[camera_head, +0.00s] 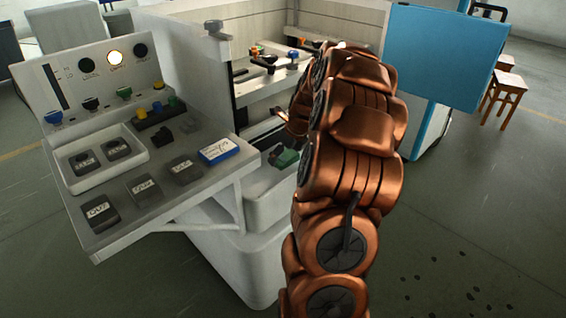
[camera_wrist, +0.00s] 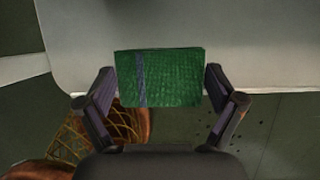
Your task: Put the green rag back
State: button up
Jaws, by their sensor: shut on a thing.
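The green rag (camera_wrist: 160,78) is between the two fingers of my gripper (camera_wrist: 162,92) in the wrist view. It looks like a flat, roughly rectangular woven cloth with a dark blue stripe near its left side. My gripper is shut on it. In the head view, a small green patch (camera_head: 287,158) shows beside my copper arm, low at the white machine's open side; it looks like the rag, with dark finger parts around it. My arm hides much of this area.
A sloped control desk (camera_head: 165,170) at left carries dark labelled blocks, a white tray (camera_head: 82,180) and a blue-and-white box (camera_head: 218,151). A white bin (camera_head: 262,212) lies below my gripper. A blue panel (camera_head: 443,55) stands right of my arm. Wooden stools (camera_head: 508,80) stand far right.

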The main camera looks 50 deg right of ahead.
aim_at(283, 162)
jog(key=shift+w+a+f, duration=0.1)
jog(key=shift+w+f, duration=0.15)
jog(key=shift+f, duration=1.45)
jog(key=shift+f, duration=0.15)
jog(key=o, duration=0.8)
jog(key=shift+c, duration=0.2)
jog(key=v, duration=1.2)
